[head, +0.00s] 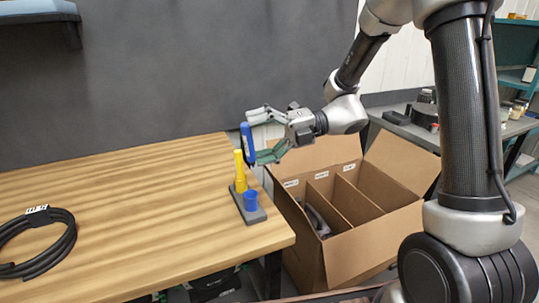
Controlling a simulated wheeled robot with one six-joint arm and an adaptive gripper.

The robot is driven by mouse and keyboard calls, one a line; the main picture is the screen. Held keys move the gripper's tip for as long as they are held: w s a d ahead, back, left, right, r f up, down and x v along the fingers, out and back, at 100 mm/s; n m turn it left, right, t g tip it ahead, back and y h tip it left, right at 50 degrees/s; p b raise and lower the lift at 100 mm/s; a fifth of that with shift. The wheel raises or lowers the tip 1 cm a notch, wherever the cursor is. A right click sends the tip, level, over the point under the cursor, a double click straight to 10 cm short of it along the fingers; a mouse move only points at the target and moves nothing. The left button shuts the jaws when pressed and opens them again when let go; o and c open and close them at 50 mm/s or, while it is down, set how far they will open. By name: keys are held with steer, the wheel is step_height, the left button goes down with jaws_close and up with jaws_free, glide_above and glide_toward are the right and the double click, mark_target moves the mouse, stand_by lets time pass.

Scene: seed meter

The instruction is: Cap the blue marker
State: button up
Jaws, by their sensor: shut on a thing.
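My gripper (256,136) is shut on the blue marker (247,141) and holds it near upright, slightly tilted, above the table's right end. The marker's dark end points down. A grey stand (247,214) lies below on the table. A small blue cap (250,200) sits in the stand's near part, below and apart from the marker. A yellow marker (239,170) stands upright in the stand's far part, just left of the blue marker in the picture. Whether the blue marker touches the yellow one cannot be told.
The wooden table (130,200) is clear in its middle. A coiled black cable (40,240) lies at its left. An open cardboard box (375,250) with dividers stands right of the table. A shelf (40,12) hangs at upper left.

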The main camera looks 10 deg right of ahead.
step_height(320, 180, down, 7)
steer(key=m+y, duration=0.1)
steer(key=shift+m+y, duration=0.3)
stand_by(0.6)
steer(key=shift+s+f, duration=0.1)
steer(key=shift+f, duration=0.4)
stand_by(0.6)
steer(key=shift+f, duration=0.35)
steer(key=shift+f, duration=0.2)
